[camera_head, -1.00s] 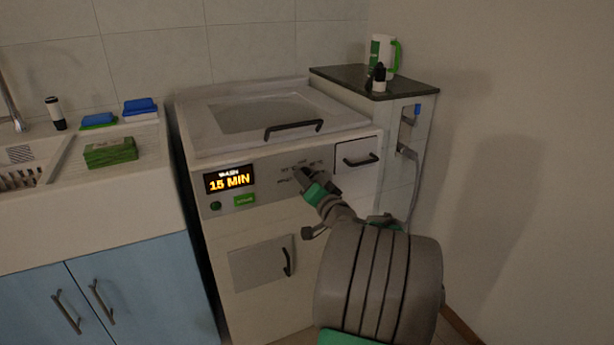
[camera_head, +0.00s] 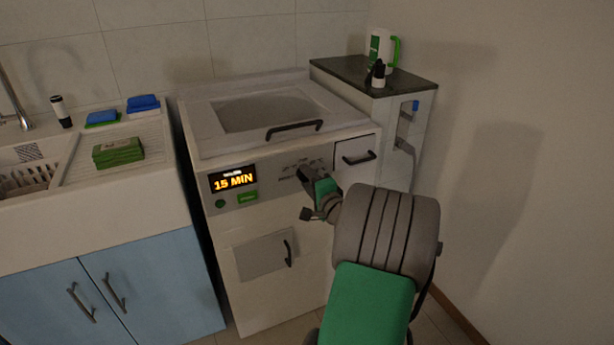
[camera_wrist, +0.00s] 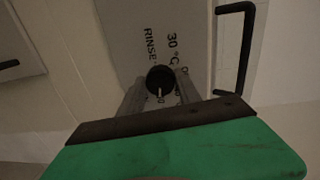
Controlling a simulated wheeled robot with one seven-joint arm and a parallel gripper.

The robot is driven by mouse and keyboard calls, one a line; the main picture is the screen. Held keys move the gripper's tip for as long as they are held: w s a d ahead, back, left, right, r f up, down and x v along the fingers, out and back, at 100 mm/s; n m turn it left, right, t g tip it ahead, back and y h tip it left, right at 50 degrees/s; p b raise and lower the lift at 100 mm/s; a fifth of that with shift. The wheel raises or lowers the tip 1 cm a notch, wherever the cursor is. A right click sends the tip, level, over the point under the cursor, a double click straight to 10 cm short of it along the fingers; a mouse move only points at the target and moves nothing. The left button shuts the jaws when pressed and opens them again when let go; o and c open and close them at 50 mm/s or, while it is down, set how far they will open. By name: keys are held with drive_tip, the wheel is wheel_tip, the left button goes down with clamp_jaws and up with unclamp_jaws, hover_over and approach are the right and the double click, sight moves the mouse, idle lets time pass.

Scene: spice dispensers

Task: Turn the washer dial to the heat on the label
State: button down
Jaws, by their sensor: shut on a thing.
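The white washer (camera_head: 262,265) stands in the middle of the head view, its display (camera_head: 233,180) reading "15 MIN". My gripper (camera_head: 307,176) is at its front panel, right of the display, and hides the dial there. In the wrist view the dial (camera_wrist: 160,80) is a round black knob with a short white mark pointing down the picture. My gripper's two fingers (camera_wrist: 160,92) stand on either side of it, shut on it. The panel beside it reads "RINSE" and "30 °C", printed sideways. Other markings are partly hidden by the fingers. I cannot make out a garment label.
The washer's lid handle (camera_head: 294,130) is above the panel, a small drawer handle (camera_head: 359,158) to its right and a lower door handle (camera_head: 288,253) below. A side cabinet (camera_head: 425,92) carries a green-and-white jug (camera_head: 380,50) and a small bottle (camera_head: 377,74). The sink counter is at left.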

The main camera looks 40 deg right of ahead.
idle(0.4)
drive_tip(key=c, duration=0.8)
unclamp_jaws()
drive_tip(key=shift+c, duration=0.2)
drive_tip(key=v, duration=0.7)
drive_tip(key=shift+s+p, duration=0.3)
drive_tip(key=shift+s, duration=0.1)
drive_tip(key=shift+a+r, duration=0.1)
